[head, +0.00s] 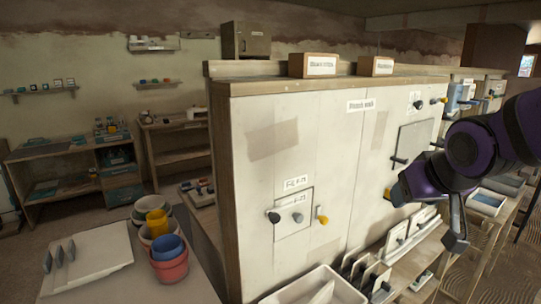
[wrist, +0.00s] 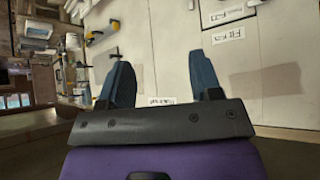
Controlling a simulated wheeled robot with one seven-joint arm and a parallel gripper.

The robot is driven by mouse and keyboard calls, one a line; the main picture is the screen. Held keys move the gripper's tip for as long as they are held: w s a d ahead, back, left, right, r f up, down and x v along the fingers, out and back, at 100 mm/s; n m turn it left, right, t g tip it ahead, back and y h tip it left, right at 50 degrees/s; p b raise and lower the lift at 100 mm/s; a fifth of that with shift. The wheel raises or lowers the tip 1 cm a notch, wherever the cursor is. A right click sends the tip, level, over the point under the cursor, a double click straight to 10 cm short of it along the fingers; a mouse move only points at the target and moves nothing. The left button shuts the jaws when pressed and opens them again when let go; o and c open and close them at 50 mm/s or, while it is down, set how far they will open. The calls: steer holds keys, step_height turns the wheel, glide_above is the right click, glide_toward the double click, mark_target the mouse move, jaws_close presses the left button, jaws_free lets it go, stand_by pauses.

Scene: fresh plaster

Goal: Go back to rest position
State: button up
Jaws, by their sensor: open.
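My gripper (wrist: 162,80) shows in the wrist view with its two dark blue fingers spread wide apart. Nothing is between the fingers. In the head view my purple arm reaches in from the right edge, and my gripper (head: 425,222) is in front of the right part of the pale wall panel (head: 345,150). I cannot tell how far the gripper is from the panel.
A small panel door (head: 293,217) with knobs sits low on the wall panel. A shelf with upright plates (head: 365,272) and a white bin (head: 312,290) stand below. Coloured buckets (head: 168,258) stand on a table at left. Floor (head: 95,228) shows behind that table.

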steer(key=s+d+r+g, duration=0.1)
steer(key=s+d+r, duration=0.1)
steer(key=s, duration=0.5)
steer(key=s+d+r+g, duration=0.1)
steer(key=s+d+r, duration=0.1)
steer(key=s, duration=0.5)
steer(key=shift+s+r+m+g, duration=0.25)
steer(key=shift+r+m+g, duration=0.05)
steer(key=shift+r+g, duration=0.1)
stand_by(1.0)
